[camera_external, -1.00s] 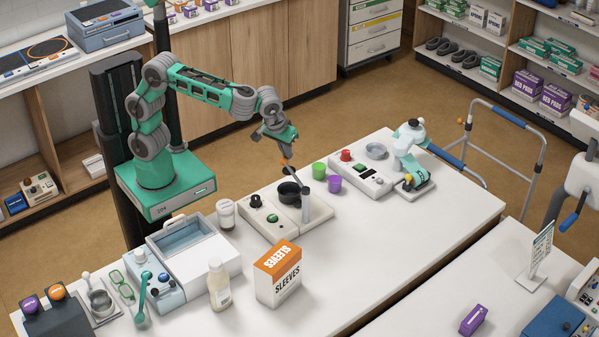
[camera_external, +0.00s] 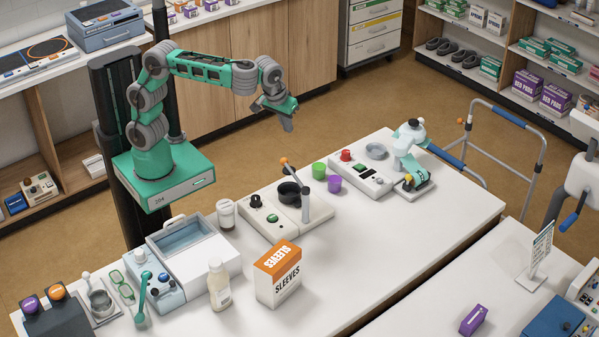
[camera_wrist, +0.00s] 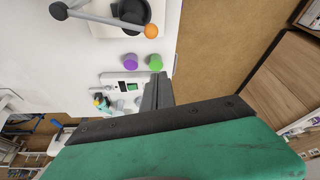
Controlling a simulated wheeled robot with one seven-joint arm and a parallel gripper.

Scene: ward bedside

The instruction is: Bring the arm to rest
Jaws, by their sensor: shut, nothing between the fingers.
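My gripper (camera_external: 287,125) is shut and empty. It hangs in the air above and behind the machine with the dark bowl, over the floor side of the table's back edge, touching nothing. In the wrist view its closed fingers (camera_wrist: 158,92) point toward the table. The machine's lever with an orange knob (camera_external: 284,161) stands apart from my gripper, below it. The orange knob (camera_wrist: 151,31) also shows in the wrist view.
The white table (camera_external: 345,250) holds a dark bowl (camera_external: 289,191), green cup (camera_external: 319,169), purple cup (camera_external: 334,184), a sleeves box (camera_external: 278,273) and a bottle (camera_external: 219,285). A white-and-teal device (camera_external: 410,150) stands at the right. The air around my gripper is clear.

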